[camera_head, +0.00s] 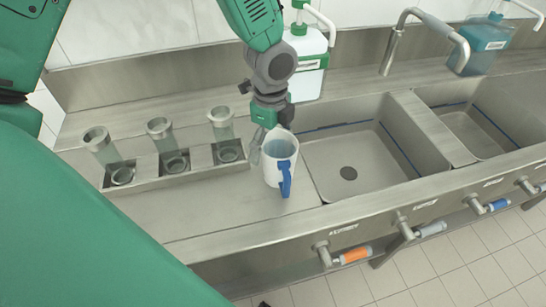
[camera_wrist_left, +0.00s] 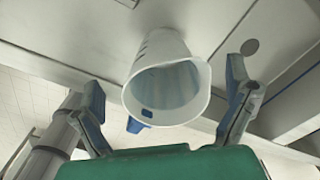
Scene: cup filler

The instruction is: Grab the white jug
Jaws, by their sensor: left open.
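The white jug (camera_head: 279,165) with a blue handle (camera_head: 286,179) stands upright on the steel counter, left of the near sink. My left gripper (camera_head: 265,137) is at the jug's far left side in the head view, partly hidden behind it. In the left wrist view the jug (camera_wrist_left: 167,80) shows with its open mouth towards the camera. It lies between the spread, open fingers of my left gripper (camera_wrist_left: 168,102), with a visible gap on both sides. The blue handle (camera_wrist_left: 137,125) shows at the jug's lower left there. My right gripper is not in view.
A rack (camera_head: 148,184) with several clear cylinders stands left of the jug. A sink basin (camera_head: 350,172) with a tap (camera_head: 390,50) lies to the right. A white and green dispenser bottle (camera_head: 308,85) stands behind the arm. The counter in front of the rack is clear.

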